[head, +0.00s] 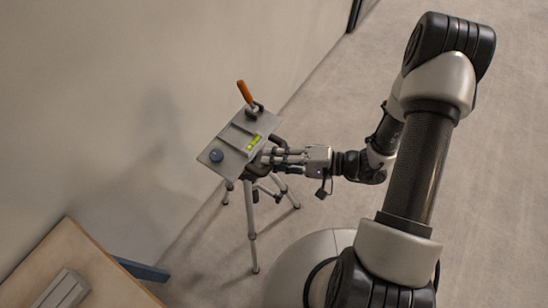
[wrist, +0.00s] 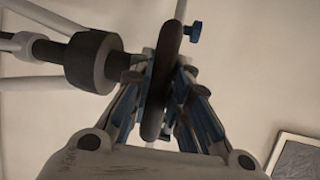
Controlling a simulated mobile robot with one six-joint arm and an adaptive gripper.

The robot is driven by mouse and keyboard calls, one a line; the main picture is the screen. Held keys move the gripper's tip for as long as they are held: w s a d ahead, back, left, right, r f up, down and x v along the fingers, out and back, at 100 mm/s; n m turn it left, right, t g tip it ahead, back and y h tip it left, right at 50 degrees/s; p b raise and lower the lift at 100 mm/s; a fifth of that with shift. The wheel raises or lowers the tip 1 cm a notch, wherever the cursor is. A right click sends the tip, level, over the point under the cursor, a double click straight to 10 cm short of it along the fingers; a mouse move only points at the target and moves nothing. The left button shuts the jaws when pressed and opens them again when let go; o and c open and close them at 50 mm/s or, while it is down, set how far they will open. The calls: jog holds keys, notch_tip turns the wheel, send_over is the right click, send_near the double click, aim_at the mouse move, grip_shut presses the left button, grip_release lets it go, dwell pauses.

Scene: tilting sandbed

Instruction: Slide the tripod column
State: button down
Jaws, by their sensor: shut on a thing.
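The tripod (head: 250,215) stands on the floor by the wall, its legs spread. A tilted grey plate (head: 226,140) sits on top, hiding most of the tripod column. My gripper (head: 268,156) reaches in from the right, at the plate's lower right edge. In the wrist view, my gripper (wrist: 160,80) has its fingers on both sides of a dark, narrow, rounded part (wrist: 162,65) of the tripod and is shut on it. A dark cylinder (wrist: 92,62) on a shaft lies just left of that part. A blue knob (wrist: 193,32) is beyond it to the right.
The plate carries an orange handle (head: 244,92), a yellow-green level (head: 254,143) and a dark blue knob (head: 216,155). A wooden table (head: 90,262) with a grey block (head: 62,291) stands at lower left. The wall is close behind the tripod.

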jog(key=c, duration=1.5)
grip_release()
jog(key=v, duration=1.2)
